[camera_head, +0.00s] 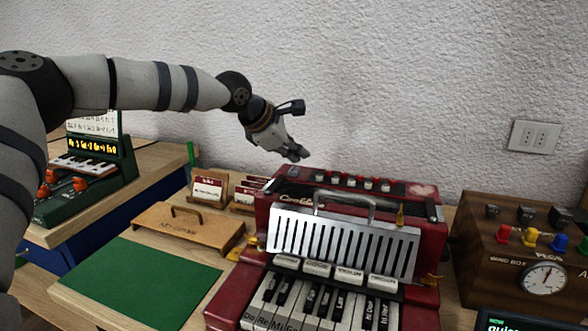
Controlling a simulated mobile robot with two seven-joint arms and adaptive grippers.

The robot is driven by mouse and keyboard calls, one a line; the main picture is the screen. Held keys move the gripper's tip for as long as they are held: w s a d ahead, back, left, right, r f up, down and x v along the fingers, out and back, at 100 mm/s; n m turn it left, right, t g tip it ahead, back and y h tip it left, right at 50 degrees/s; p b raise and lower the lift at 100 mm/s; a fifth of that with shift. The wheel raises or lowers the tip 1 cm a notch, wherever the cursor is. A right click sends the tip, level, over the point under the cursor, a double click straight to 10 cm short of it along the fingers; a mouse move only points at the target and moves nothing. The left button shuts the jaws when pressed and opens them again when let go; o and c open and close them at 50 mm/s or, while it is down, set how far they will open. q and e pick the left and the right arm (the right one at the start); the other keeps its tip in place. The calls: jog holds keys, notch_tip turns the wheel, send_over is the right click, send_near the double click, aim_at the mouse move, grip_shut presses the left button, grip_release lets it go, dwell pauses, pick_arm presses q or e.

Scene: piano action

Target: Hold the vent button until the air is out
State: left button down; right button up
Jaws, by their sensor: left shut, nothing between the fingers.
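A red accordion-like instrument (436,232) with a silver grille (343,246) and a keyboard stands at the front middle. I cannot tell which button is the vent button. My left gripper (296,153) is shut and empty, in the air above the back left of the instrument's top, pointing down and right. It appears apart from the instrument. A wooden wind box (486,257) with a round white dial (544,278) stands at the right. My right gripper is not in view.
A green mat (140,283) and a wooden key cover (188,227) lie on the left. Card holders (208,190) stand behind them. A green machine (85,177) with a small keyboard is far left. The wall (400,90) stands close behind.

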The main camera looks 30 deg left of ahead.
aim_at(296, 170)
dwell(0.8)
pick_arm(q)
jog(key=shift+f, duration=0.45)
jog(key=shift+f, duration=0.5)
dwell(1.6)
jog(key=shift+r, duration=0.1)
dwell(2.5)
jog(key=shift+r, duration=0.85)
jog(key=shift+r, duration=2.5)
jog(key=shift+f, duration=0.1)
